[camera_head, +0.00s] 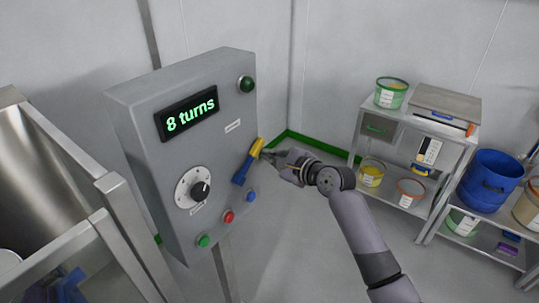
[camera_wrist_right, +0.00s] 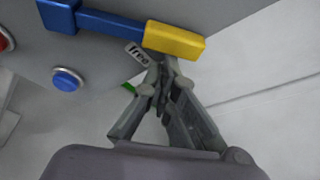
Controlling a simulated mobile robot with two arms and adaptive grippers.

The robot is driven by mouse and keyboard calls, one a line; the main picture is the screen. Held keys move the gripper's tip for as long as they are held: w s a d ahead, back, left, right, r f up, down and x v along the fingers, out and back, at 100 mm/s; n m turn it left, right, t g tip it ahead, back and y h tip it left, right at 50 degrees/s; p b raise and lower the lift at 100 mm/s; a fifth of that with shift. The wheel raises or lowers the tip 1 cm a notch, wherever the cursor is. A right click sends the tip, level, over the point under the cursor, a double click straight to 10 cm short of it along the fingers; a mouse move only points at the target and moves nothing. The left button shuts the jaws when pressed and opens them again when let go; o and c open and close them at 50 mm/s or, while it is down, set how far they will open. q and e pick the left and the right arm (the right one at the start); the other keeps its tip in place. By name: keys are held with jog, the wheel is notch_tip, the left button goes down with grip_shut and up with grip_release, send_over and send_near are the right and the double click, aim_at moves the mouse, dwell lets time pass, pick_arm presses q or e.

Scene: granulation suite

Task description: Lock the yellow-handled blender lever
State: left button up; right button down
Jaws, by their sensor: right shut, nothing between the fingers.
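The blender lever has a blue arm (camera_head: 241,171) and a yellow handle (camera_head: 256,147). It sits on the front of the grey control cabinet (camera_head: 145,128), slanting up to the right in the head view. In the right wrist view the blue arm (camera_wrist_right: 108,22) runs to the yellow handle (camera_wrist_right: 175,40) at the top. My right gripper (camera_head: 266,154) is shut and empty. Its fingertips (camera_wrist_right: 163,66) are right by the handle's lower edge; I cannot tell whether they touch it. A label reading "free" (camera_wrist_right: 137,54) shows beside the handle. My left gripper is out of view.
The cabinet carries a display reading "8 turns" (camera_head: 188,114), a dial (camera_head: 193,188), a green lamp (camera_head: 246,84) and red (camera_head: 229,216), green (camera_head: 204,240) and blue (camera_head: 251,196) buttons. A shelf (camera_head: 437,119) with tubs stands right. Floor between is clear.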

aim_at(257, 145)
jog(key=r+n+p, duration=0.1)
jog(key=s+a+r+n+t+p, duration=0.1)
jog(key=s+r+n+p, duration=0.1)
jog(key=r+p, duration=0.1)
jog(key=shift+a+n+t, duration=0.25)
jog(key=shift+n+t, duration=0.15)
jog(key=shift+s+a+r+n+t, duration=0.55)
jog(key=shift+s+n, duration=0.1)
jog(key=shift+n, duration=0.35)
jog(key=shift+s+a+r+n+t, duration=0.3)
jog(key=shift+s+n, duration=0.25)
jog(key=shift+n, duration=0.25)
jog(key=shift+s+a+r+n+t, duration=0.2)
jog(key=shift+s+a+n, duration=0.25)
jog(key=shift+n, duration=0.35)
